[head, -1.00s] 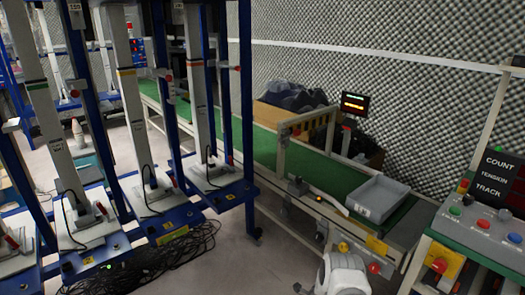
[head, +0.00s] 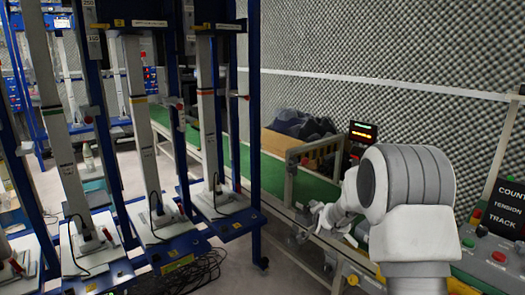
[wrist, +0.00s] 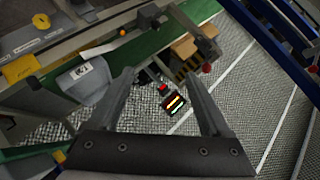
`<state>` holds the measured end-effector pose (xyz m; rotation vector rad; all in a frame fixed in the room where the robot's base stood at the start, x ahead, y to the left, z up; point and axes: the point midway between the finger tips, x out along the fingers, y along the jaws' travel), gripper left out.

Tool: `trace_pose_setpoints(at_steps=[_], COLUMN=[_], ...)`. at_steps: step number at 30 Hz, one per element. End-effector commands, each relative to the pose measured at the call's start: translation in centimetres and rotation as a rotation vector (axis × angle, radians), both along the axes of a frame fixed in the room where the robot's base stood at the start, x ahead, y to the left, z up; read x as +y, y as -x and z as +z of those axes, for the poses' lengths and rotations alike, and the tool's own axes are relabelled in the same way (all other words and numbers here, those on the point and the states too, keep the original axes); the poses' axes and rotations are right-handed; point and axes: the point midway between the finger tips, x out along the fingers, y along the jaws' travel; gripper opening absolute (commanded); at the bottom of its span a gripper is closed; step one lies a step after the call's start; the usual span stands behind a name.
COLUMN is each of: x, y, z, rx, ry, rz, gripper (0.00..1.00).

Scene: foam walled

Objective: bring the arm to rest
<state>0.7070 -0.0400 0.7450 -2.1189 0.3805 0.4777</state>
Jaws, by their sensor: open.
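My white arm rises in the right half of the head view, bent at a large rounded joint. My gripper (head: 322,214) points left, over the near side of the green conveyor (head: 312,190). In the wrist view my gripper (wrist: 158,78) has its two fingers spread wide, with nothing between them. My arm hides the tray in the head view.
Tall blue-framed racks with white columns (head: 141,135) fill the left, with cables on the floor below. A control panel (head: 490,245) stands at the right edge. A small lit display (head: 362,132) stands behind the conveyor. A grey foam wall (head: 390,60) closes the back.

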Motion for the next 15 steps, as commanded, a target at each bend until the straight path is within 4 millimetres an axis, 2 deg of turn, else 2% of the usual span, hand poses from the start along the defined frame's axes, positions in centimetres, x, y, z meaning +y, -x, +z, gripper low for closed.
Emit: trace_pose_setpoints(at_steps=[1, 6, 11, 15], x=[0.4, 1.7, 2.7, 3.4], y=[1.1, 5.4, 10.3, 15.2], z=[2.0, 6.5, 10.1, 12.5], rx=[0.014, 0.097, 0.171, 0.234], ry=[0.024, 0.117, 0.203, 0.277], rz=[0.026, 0.125, 0.22, 0.301], gripper=[0.82, 0.82, 0.82, 0.82])
